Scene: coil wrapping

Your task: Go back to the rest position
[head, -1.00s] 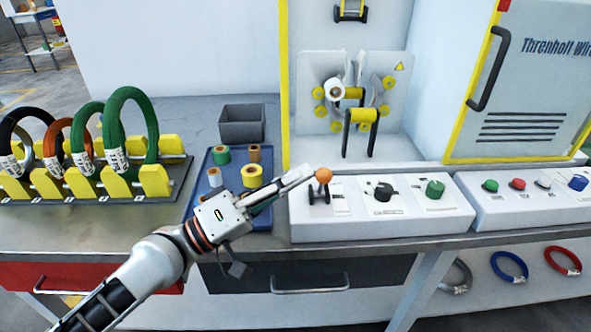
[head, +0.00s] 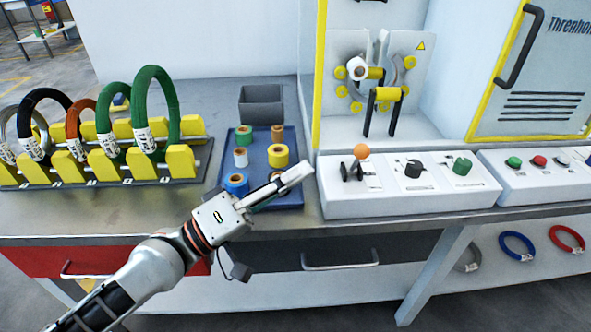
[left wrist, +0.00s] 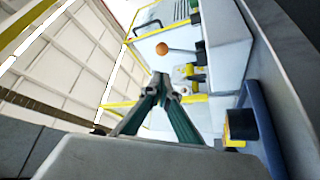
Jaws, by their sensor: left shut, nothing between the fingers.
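My left gripper (head: 299,175) is shut and empty. In the head view it hangs over the front right part of the blue tray (head: 215,200), just left of the control box with the orange-knobbed lever (head: 361,152). In the left wrist view its fingers (left wrist: 165,90) meet at the tips, and the orange knob (left wrist: 189,43) shows beyond them, apart from the fingers. My right gripper is in neither view.
Several tape rolls (head: 236,183) sit on the blue tray, with a grey bin (head: 261,104) behind. A yellow rack (head: 181,161) of coils stands at left. The wrapping machine (head: 385,95) stands behind the control box (head: 440,200). Bare bench (head: 245,88) shows at the back.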

